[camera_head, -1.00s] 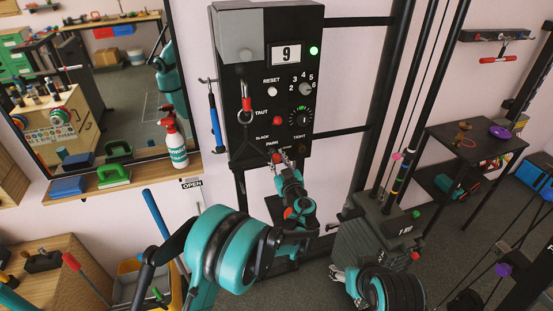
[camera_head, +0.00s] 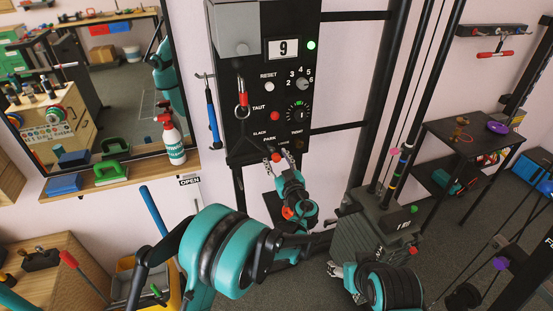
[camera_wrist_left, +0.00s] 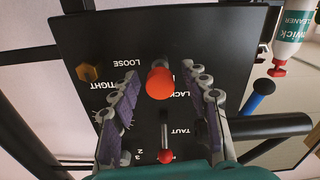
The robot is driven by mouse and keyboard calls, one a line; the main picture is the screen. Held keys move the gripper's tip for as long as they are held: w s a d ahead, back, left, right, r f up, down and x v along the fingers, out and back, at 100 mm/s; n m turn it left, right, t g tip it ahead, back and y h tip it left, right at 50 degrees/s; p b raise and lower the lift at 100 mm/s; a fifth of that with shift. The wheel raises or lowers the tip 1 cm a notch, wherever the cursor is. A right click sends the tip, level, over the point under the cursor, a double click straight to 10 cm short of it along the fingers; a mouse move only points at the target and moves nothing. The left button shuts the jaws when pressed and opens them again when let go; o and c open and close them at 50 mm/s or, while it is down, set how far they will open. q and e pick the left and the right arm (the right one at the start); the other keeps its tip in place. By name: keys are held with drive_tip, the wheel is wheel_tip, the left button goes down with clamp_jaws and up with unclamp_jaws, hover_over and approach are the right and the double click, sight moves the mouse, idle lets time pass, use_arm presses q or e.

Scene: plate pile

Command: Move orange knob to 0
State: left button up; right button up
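The black control panel (camera_head: 225,140) stands upright on the wall. An orange-red ball knob (camera_head: 276,157) is at its lower edge near PARK; in the left wrist view it (camera_wrist_left: 159,83) lies between my left fingers. A dull orange hexagonal knob (camera_wrist_left: 88,72) sits beside LOOSE and TIGHT, outside the fingers. A red ball (camera_head: 275,116) is by TAUT, and a round dial (camera_head: 298,112) is to its right. The display (camera_head: 283,48) reads 9. My left gripper (camera_wrist_left: 160,95) is open, its fingers either side of the ball; contact is unclear. My right gripper (camera_head: 336,269) is low and small.
A spray bottle (camera_head: 171,135) stands on the wooden shelf (camera_head: 135,180).

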use_arm(q)
drive_tip(key=v, duration=0.7)
drive_tip(key=shift+s, duration=0.2)
drive_tip(key=shift+s, duration=0.1)
